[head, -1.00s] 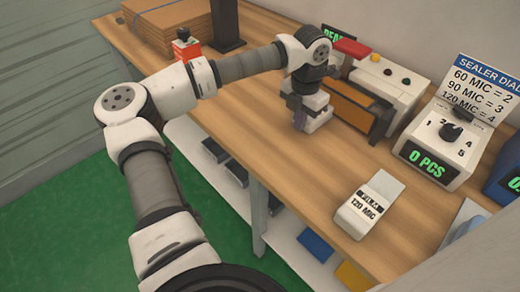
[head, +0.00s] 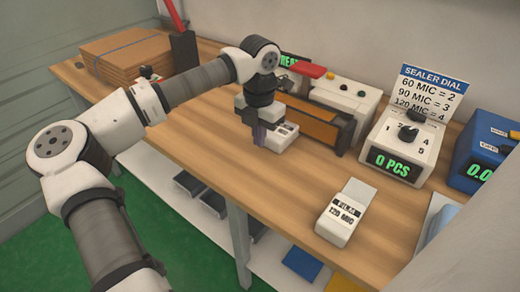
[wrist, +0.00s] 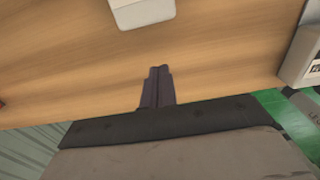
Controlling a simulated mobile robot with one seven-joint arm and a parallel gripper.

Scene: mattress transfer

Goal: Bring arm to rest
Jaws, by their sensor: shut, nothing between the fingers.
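My arm reaches over the wooden bench, and my gripper (head: 259,142) hangs at its end, pointing down in front of the sealer (head: 318,122) with its orange front and red handle. The dark purple fingers are together and hold nothing. In the wrist view the closed fingertips (wrist: 157,72) show against bare wood. I cannot tell in these views how far they are above the bench.
A white film block (head: 345,212) marked 120 MIC lies at the bench's front right. A dial box (head: 395,148) reading 0 PCS and a blue box (head: 480,155) stand at right. Stacked cardboard (head: 125,55) is at the far left. Bare bench (head: 200,135) lies left of my gripper.

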